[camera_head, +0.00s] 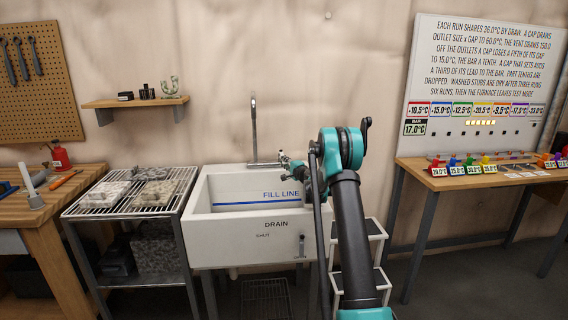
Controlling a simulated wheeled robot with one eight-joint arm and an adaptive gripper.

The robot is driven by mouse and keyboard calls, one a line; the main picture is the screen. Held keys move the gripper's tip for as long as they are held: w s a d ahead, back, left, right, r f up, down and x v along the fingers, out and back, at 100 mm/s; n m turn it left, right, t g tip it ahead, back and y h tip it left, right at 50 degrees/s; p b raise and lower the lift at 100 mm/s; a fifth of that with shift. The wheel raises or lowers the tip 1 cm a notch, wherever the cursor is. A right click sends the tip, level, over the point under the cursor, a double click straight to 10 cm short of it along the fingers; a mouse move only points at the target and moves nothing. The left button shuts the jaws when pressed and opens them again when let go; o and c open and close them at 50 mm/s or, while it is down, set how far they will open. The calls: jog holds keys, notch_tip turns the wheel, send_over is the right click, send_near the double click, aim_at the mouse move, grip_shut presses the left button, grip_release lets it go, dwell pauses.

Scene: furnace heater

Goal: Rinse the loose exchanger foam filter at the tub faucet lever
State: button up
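The tub (245,248) is a white sink marked FILL LINE and DRAIN, with a tall metal faucet (254,125) at its back. A short horizontal bar (264,164) at the faucet's base looks like its lever. My gripper (288,163) seems to be the small dark part near this bar's right end; its fingers are too small to make out, and my arm covers the tub's right side. Two grey speckled foam-like slabs, one at left (104,194) and one at right (155,193), lie on the wire rack beside the tub. I cannot tell which piece is the loose filter.
The wire rack (125,211) has a lower shelf with more speckled pieces (155,254). A wooden bench (40,215) stands at left. A step stool (376,231) is right of the tub, before a table (440,183) with coloured tags. A small shelf (135,102) hangs above.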

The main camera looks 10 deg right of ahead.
grip_shut()
jog(key=shift+w+d+n+g+y, duration=0.15)
jog(key=shift+d+n+g+y, duration=0.55)
jog(key=shift+d+n+y, duration=0.35)
jog(key=shift+w+d+n+g+y, duration=0.15)
jog(key=shift+d+n+g+y, duration=0.6)
jog(key=shift+d+y, duration=0.45)
jog(key=shift+a, duration=0.15)
jog(key=shift+o, duration=2.4)
grip_release()
